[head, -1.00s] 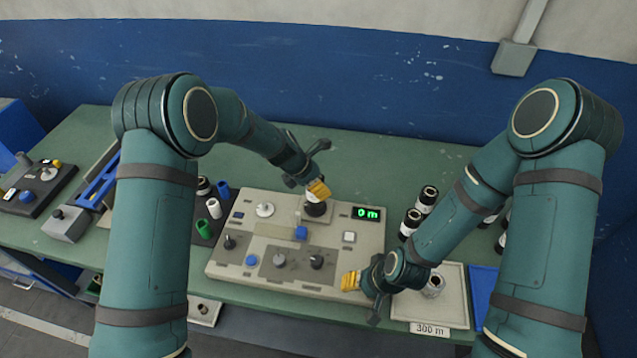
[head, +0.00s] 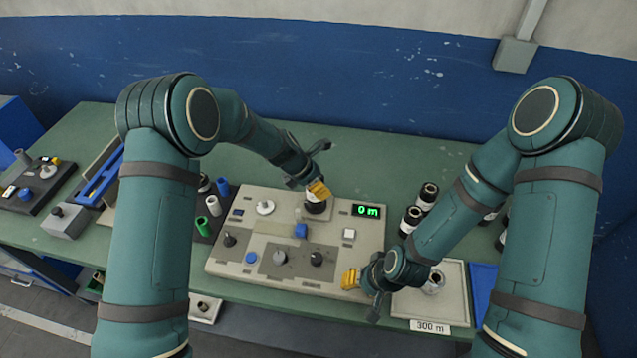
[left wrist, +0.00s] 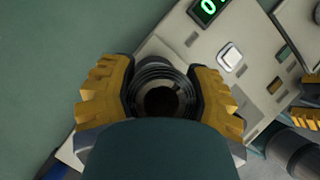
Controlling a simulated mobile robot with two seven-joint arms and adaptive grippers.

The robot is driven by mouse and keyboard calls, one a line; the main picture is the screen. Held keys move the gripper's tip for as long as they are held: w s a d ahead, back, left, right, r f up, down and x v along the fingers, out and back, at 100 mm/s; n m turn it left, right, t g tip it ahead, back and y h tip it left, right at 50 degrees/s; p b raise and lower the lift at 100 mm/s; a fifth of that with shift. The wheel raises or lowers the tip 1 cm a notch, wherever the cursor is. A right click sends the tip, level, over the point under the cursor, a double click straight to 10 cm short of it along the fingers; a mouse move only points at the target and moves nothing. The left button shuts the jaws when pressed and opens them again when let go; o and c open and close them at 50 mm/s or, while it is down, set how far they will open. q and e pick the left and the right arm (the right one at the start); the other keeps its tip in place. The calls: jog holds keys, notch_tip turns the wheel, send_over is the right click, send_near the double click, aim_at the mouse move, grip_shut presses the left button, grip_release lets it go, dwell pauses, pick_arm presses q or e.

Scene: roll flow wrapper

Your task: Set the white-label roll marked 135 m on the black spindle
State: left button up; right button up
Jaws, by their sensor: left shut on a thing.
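My left gripper (head: 318,190) is shut on a dark roll with a white label band (head: 315,206), above the back part of the grey control panel (head: 335,237). In the left wrist view the yellow fingers grip the roll (left wrist: 160,78) from both sides, and its dark open core faces the camera. The marking on its label cannot be read. I cannot make out the black spindle; the roll and gripper cover that spot, so I cannot tell whether the roll is around it. My right gripper (head: 350,280) is by the panel's front right corner; its opening is unclear.
The panel has several knobs and a green display (head: 366,212) reading 0 m. A tray (head: 458,300) labelled 300 m holds a roll (head: 433,283) on the right. More dark rolls (head: 428,197) stand behind my right arm. Small cylinders (head: 214,206) stand left of the panel.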

pick_arm(q)
jog(key=o, duration=1.6)
pick_arm(e)
jog(key=shift+f, duration=0.1)
notch_tip(320, 180, up, 5)
jog(key=p, duration=0.4)
jog(key=shift+p, duration=0.3)
jog(key=shift+r+p, duration=0.85)
jog(key=shift+r, duration=0.05)
pick_arm(q)
notch_tip(320, 180, up, 8)
jog(key=shift+r, duration=0.1)
jog(key=shift+s, duration=0.1)
pick_arm(e)
jog(key=shift+s+f, duration=0.1)
